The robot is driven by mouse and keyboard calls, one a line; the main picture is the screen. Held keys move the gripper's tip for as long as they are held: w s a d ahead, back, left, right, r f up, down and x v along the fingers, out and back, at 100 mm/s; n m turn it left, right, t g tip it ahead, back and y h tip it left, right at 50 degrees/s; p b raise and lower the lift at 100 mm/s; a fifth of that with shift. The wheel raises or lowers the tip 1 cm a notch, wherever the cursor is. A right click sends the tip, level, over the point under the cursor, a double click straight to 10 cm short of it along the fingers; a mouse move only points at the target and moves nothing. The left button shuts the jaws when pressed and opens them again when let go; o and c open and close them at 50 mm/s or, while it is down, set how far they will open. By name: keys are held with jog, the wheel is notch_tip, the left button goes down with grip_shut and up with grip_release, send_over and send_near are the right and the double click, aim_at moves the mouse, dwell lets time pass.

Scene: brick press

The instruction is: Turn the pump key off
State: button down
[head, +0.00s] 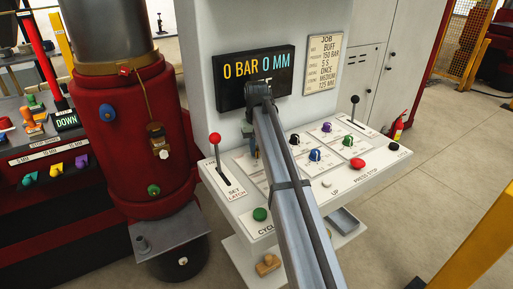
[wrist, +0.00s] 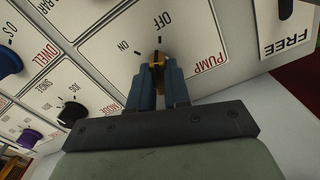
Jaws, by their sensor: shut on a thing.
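The brass-coloured pump key (wrist: 158,56) sits on the panel section labelled PUMP in the wrist view. Its visible end points up the picture, nearer the OFF mark than the ON mark, which lies to the upper left. My gripper (wrist: 157,68) is shut on the key, with a blue-grey finger on each side. The fingers hide much of the key's lower part. In the head view my arm crosses the control panel (head: 290,221) and hides the key.
Knobs for dwell (wrist: 8,58) and mode (wrist: 30,138) lie left of the key in the wrist view. In the head view, a red-knobbed lever (head: 215,139) stands left of my arm. The display (head: 257,75) reads 0 BAR 0 MM.

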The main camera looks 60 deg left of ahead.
jog(key=shift+m, duration=0.9)
jog(key=c, duration=1.1)
grip_release()
jog(key=shift+r, duration=0.15)
notch_tip(320, 180, up, 14)
jog(key=shift+f, duration=0.2)
